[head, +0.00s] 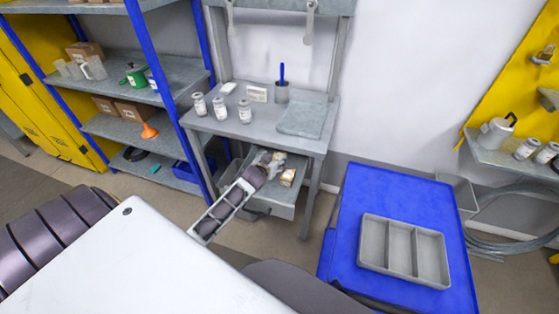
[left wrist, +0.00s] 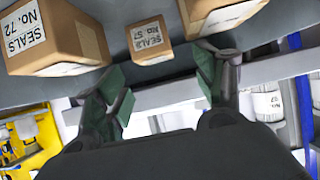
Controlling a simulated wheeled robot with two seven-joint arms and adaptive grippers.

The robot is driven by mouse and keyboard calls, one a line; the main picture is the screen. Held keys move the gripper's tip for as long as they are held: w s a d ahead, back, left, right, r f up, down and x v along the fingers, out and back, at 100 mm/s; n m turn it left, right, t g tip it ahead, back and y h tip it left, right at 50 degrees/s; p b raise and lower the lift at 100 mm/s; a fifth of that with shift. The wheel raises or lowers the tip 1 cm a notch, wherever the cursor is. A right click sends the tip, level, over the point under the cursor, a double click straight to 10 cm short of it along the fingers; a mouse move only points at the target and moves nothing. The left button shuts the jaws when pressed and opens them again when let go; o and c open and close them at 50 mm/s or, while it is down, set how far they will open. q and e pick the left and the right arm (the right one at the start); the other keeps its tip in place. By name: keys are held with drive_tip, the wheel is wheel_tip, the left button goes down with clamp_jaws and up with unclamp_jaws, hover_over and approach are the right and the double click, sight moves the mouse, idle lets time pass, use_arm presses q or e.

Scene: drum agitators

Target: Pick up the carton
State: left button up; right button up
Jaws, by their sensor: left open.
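My left gripper (head: 273,163) reaches over the pulled-out drawer (head: 262,208) under the grey workbench. A tan carton (head: 288,177) shows in the drawer just right of the gripper; the arm hides part of the drawer. In the left wrist view my gripper (left wrist: 166,78) is open and empty. A small carton labelled SEALS No. 57 (left wrist: 150,42) lies just beyond the gap between its fingertips. A larger carton labelled SEALS No. 72 (left wrist: 62,35) is to its left, and another carton (left wrist: 200,18), cut off by the frame, is to its right. My right gripper is not in view.
The workbench (head: 240,128) above the drawer carries several jars, a grey mat (head: 302,118) and a cup (head: 282,92). A blue-posted shelf (head: 130,125) stands at left. A blue cabinet (head: 345,210) with a grey divided tray (head: 405,250) stands at right.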

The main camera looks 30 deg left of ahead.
use_arm(q)
drive_tip(key=shift+w+f, duration=0.15)
drive_tip(key=shift+w, duration=0.15)
